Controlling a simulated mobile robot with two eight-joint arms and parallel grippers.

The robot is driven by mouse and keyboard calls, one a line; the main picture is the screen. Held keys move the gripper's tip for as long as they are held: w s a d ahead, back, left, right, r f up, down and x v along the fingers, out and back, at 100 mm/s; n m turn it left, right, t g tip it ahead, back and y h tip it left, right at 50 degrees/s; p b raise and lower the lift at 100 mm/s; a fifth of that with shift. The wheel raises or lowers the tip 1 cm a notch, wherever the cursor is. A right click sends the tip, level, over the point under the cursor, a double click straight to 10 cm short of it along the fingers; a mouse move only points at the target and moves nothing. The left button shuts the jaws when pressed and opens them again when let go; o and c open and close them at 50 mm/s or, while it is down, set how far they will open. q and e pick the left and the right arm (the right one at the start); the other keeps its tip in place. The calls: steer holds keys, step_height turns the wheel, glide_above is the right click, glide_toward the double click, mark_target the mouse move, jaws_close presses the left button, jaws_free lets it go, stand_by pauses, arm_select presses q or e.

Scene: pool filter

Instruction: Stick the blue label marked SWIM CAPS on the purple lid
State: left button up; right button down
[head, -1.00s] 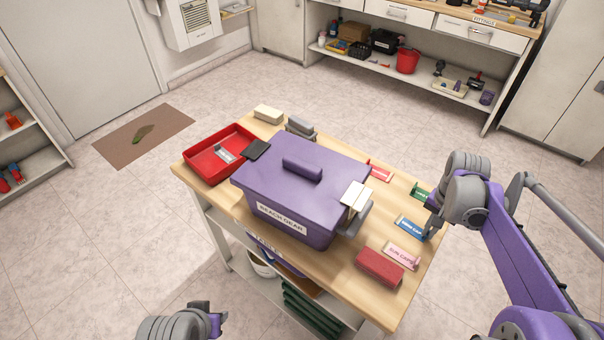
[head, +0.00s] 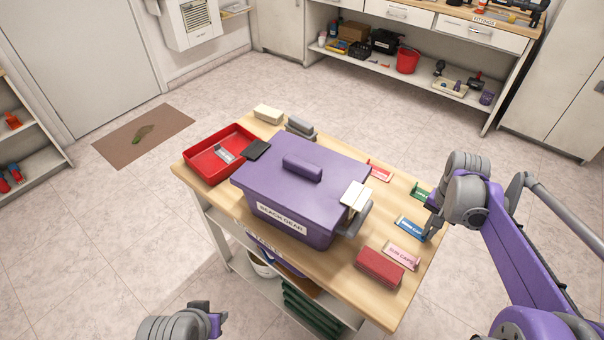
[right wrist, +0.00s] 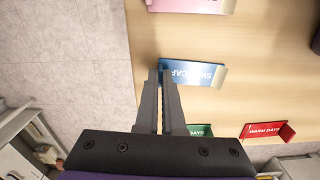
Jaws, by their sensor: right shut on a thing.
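The blue label (head: 409,227) marked SWIM CAPS is at the right edge of the wooden table. The purple lid (head: 332,168) is on the purple bin marked BEACH GEAR, left of the label. My left gripper (head: 214,317) is at the bottom of the head view, away from the table, with its fingers unclear.
A pink label (head: 401,255), green label (head: 420,190) and red label (head: 379,171) lie near the blue one. A red block (head: 379,266) is in front. A cream block (head: 356,195) is at the lid's right edge, a black pad (head: 257,150) at its left. A red tray (head: 204,163) stands left.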

steer(key=shift+s+d+r+p, duration=0.1)
steer(key=shift+d+r+p, duration=0.05)
steer(key=shift+r+p, duration=0.4)
steer(key=shift+s+d+r+p, duration=0.15)
steer(key=shift+r+p, duration=0.15)
steer(key=shift+r, duration=0.3)
steer(key=shift+s+d+r+p, duration=0.1)
steer(key=shift+r+p, duration=0.35)
steer(key=shift+r, duration=0.15)
stand_by(0.5)
step_height(320, 180, up, 5)
steer(key=p, duration=0.3)
steer(key=shift+p, duration=0.35)
steer(key=shift+s+a, duration=0.1)
